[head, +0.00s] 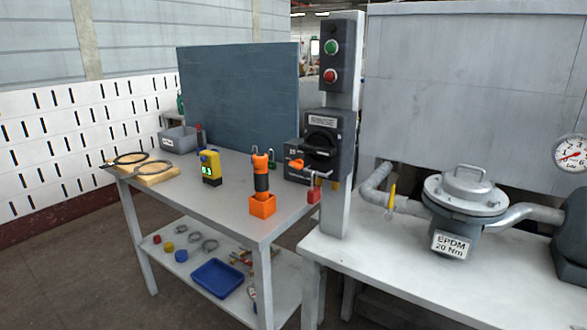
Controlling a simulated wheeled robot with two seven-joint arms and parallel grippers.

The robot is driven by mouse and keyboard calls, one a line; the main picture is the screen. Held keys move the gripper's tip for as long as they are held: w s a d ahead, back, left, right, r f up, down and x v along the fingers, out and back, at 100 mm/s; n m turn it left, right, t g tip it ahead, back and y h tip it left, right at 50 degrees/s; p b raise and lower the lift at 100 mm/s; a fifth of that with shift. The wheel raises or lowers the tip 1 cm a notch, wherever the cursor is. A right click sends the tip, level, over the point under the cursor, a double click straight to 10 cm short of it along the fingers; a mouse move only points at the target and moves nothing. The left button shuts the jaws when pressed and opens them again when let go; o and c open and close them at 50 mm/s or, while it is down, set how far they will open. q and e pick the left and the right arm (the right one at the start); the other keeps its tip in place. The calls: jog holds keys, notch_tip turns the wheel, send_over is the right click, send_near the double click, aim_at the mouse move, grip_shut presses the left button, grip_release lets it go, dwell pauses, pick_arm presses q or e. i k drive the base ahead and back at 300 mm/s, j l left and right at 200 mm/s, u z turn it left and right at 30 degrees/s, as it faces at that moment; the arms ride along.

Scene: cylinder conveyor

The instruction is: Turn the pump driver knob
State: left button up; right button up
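A dark switch box (327,127) is mounted on a grey upright post (341,215) in the middle of the head view. A black rotary knob (320,140) sits on its front, under a small label too small to read. I take this to be the pump driver knob, but the label does not confirm it. A smaller grey box with an orange handle (297,163) sits at its lower left. A red padlock (314,195) hangs below the knob. Neither of my grippers shows in the head view.
A green button (331,47) and a red button (330,76) are above. The left table (225,195) holds an orange-black tool (261,178), a yellow meter (210,167) and a grey bin (178,139). A pump housing (466,200) stands on the right bench (400,262).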

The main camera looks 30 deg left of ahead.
aim_at(298, 164)
jog(key=i+j+z, duration=0.1)
jog(key=j+z, duration=0.2)
jog(key=j, duration=0.4)
jog(key=j+z, duration=0.25)
jog(key=j, duration=0.4)
jog(key=j+z, duration=0.3)
jog(key=j, duration=0.4)
jog(key=k+j+z, duration=0.15)
jog(key=j+z, duration=0.15)
jog(key=j, duration=0.4)
